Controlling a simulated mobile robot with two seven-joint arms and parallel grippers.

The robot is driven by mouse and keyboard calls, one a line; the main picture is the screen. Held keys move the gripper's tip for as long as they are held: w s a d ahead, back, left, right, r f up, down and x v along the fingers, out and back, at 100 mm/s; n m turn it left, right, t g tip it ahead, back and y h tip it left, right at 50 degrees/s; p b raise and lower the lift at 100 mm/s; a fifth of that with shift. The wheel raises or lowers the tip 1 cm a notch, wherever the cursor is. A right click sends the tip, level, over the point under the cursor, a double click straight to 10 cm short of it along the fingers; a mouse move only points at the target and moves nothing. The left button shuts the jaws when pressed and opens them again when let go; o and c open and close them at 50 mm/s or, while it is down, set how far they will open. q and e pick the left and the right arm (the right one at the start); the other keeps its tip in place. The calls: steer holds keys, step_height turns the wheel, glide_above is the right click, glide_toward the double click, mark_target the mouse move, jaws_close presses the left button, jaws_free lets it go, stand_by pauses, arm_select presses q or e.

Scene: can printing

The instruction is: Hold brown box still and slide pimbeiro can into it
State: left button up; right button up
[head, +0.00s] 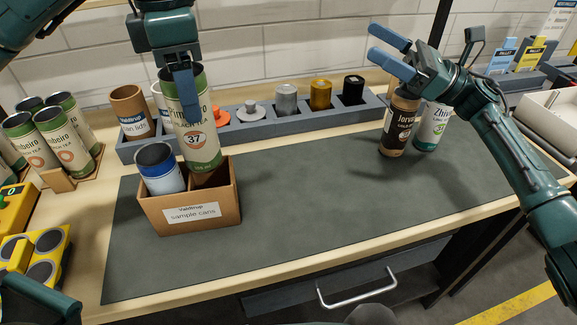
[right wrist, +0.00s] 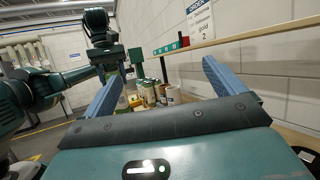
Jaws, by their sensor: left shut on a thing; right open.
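The brown box (head: 178,222), labelled "sample cans", stands on the dark mat. A blue and white can (head: 164,172) with a dark top sits in its left part. My left gripper (head: 188,98) is shut on the upper part of the green and cream pimbeiro can (head: 199,137), marked 37, and holds it roughly upright. The can's lower end is at the opening of the box's right part; I cannot tell how deep it is. My right gripper (head: 384,46) is open and empty, above and beside the brown can, away from the box. Its spread fingers also show in the right wrist view (right wrist: 160,85).
A brown can (head: 396,124) and a white-teal can (head: 434,126) stand at the mat's back right. A grey rack (head: 240,130) with several items runs behind the box. More pimbeiro cans (head: 66,143) stand at left. The mat's middle (head: 300,180) is clear.

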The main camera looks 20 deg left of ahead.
steer(key=s+a+f+n+g+h, duration=0.3)
steer(key=s+a+f+g+h, duration=0.15)
steer(key=s+a+f, duration=0.5)
steer(key=n+g+h, duration=0.2)
steer(key=g, duration=0.1)
glide_toward(219, 179)
steer(key=s+d+r, duration=0.1)
steer(key=r, duration=0.1)
steer(key=s+d+r, duration=0.1)
steer(key=d, duration=0.1)
steer(key=shift+s+d+r, duration=0.1)
steer(key=shift+d+r, duration=0.15)
steer(key=shift+r, duration=0.15)
steer(key=shift+m+t, duration=0.25)
steer(key=shift+m, duration=0.05)
steer(key=x, duration=1.1)
steer(key=shift+s+a, duration=0.2)
steer(key=shift+a, duration=0.05)
steer(key=shift+c, duration=0.4)
steer(key=c, duration=1)
